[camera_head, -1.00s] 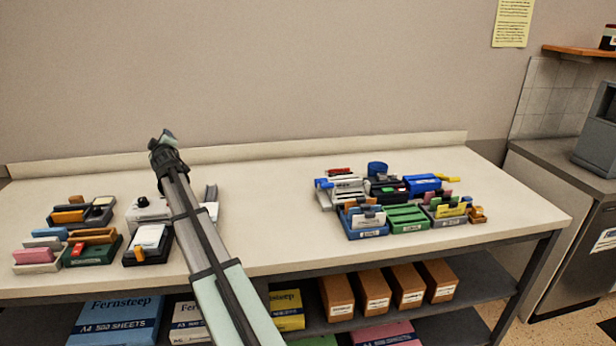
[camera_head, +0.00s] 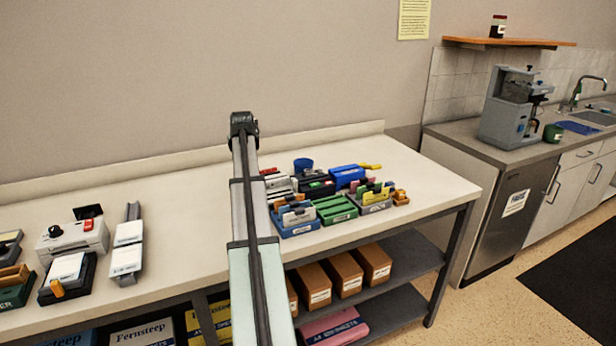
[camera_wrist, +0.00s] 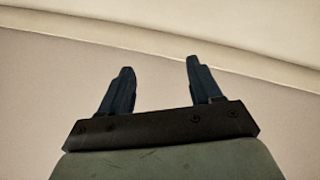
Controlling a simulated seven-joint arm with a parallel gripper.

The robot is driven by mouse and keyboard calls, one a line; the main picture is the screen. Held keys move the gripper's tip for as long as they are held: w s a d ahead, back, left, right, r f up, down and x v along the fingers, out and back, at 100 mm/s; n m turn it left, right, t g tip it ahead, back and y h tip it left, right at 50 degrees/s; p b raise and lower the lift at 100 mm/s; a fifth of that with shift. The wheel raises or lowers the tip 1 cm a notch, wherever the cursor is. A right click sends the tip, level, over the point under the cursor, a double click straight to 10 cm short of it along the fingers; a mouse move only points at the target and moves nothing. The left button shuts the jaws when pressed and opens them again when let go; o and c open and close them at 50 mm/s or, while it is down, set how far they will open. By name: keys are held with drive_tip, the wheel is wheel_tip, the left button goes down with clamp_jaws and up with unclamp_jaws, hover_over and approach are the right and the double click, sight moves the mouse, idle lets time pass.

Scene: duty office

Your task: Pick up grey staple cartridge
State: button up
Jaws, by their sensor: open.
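I cannot pick out the grey staple cartridge for certain; the small items on the table are too small or partly hidden. A cluster of small office items stands on the right part of the table, with a green tray (camera_head: 335,210), a blue tray (camera_head: 298,228) and a grey tray (camera_head: 374,207) at its front. My gripper (camera_wrist: 159,64) is open and empty in the wrist view, its two dark fingers apart with only plain pale surfaces around them. In the head view my arm rises in front of the cluster's left side, its end high above the table.
The white table (camera_head: 190,200) has bare room between the clusters. To the left are a white-grey device (camera_head: 72,238), a long grey holder (camera_head: 131,212) and a black tray (camera_head: 50,293). A blue cup (camera_head: 303,165) stands behind the right cluster. Brown boxes (camera_head: 342,272) sit on the shelf below.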

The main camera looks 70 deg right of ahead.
drive_tip(key=s+d+m+y, duration=0.15)
drive_tip(key=s+d, duration=0.25)
drive_tip(key=s, duration=0.9)
drive_tip(key=m+g+y, duration=0.1)
drive_tip(key=m+y, duration=0.1)
approach(308, 170)
drive_tip(key=x, duration=0.8)
drive_tip(key=shift+d+f, duration=0.1)
drive_tip(key=shift+f, duration=0.15)
drive_tip(key=shift+c, duration=0.4)
drive_tip(key=c, duration=1.1)
